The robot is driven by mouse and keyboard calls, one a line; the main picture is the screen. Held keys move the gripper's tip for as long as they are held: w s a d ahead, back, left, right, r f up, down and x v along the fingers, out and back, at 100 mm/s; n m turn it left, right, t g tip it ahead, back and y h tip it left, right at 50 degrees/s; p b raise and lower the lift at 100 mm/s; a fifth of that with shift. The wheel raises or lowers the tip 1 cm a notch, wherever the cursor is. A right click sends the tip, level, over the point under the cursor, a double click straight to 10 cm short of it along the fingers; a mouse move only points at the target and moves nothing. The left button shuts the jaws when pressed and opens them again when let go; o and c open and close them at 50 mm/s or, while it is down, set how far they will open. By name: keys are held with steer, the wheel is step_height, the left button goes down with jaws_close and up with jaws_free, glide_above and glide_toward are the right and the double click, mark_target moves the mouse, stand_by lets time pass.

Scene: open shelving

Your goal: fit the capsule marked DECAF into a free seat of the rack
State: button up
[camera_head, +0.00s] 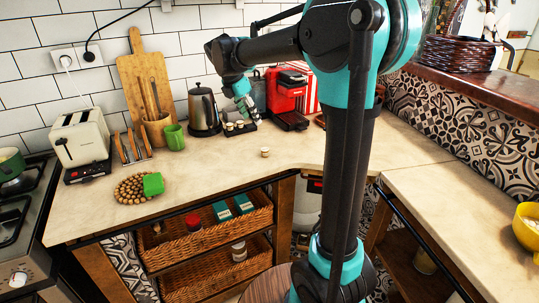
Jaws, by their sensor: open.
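A dark rack (228,132) lies on the counter between the kettle and the red coffee machine. Several small pale capsules (229,126) sit in its left and middle part; its right end is partly hidden by my gripper. A single small pale capsule (265,152) stands on the bare counter, in front and to the right of the rack. Any marking on the capsules is too small to read, so I cannot tell which is DECAF. My gripper (253,118) points down over the right end of the rack, open. Whether it touches anything there is unclear.
A kettle (203,110) stands left of the rack and a red coffee machine (287,97) to its right. A green mug (174,137), a toaster (79,138) and a trivet with a green block (153,184) are farther left. The counter's front middle is clear.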

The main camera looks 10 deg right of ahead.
glide_above(265, 149)
steer(key=s+a, duration=0.2)
steer(key=f, duration=1.1)
steer(key=shift+w, duration=0.2)
steer(key=shift+x, duration=2.6)
steer(key=shift+a, duration=0.2)
steer(key=shift+c, duration=0.2)
steer(key=c, duration=0.7)
